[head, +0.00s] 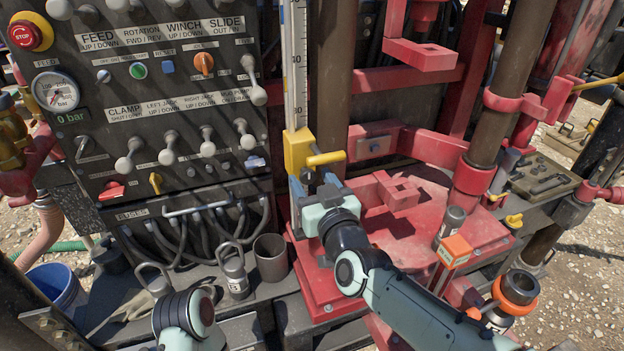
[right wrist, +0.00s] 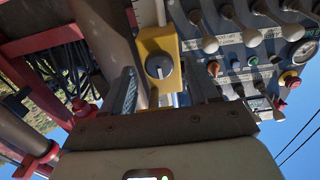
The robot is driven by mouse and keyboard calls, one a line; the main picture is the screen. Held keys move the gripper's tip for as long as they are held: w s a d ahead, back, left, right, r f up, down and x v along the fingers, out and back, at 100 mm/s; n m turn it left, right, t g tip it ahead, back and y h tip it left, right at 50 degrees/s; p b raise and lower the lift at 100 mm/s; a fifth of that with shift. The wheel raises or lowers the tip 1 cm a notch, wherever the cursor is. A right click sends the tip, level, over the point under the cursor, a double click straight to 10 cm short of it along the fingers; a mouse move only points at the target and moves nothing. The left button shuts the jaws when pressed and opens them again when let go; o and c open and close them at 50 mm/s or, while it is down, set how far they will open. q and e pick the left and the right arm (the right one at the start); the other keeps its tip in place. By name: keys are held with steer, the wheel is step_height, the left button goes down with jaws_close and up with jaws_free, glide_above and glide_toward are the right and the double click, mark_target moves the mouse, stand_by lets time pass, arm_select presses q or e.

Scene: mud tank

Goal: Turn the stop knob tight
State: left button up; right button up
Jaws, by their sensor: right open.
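A yellow block (head: 297,150) sits on the white graduated rail (head: 297,70) beside the control panel. In the right wrist view, the yellow block (right wrist: 157,42) carries a round grey knob (right wrist: 158,67) with a pale bar mark across its face. My right gripper (head: 316,186) is just below the yellow block in the head view. In the right wrist view its fingers stand apart on either side of the knob, with nothing seen clamped; whether they touch it I cannot tell. The knob's face is not clear in the head view. My left gripper is not in view.
The control panel (head: 135,90) with several levers and a red stop button (head: 30,32) stands left of the rail. Red frame parts (head: 400,195) and a steel column (head: 343,70) crowd the right. A cup (head: 270,258) and shackles stand on the deck below.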

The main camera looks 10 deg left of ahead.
steer(key=shift+w+a, duration=0.1)
steer(key=shift+w, duration=0.1)
steer(key=c, duration=1)
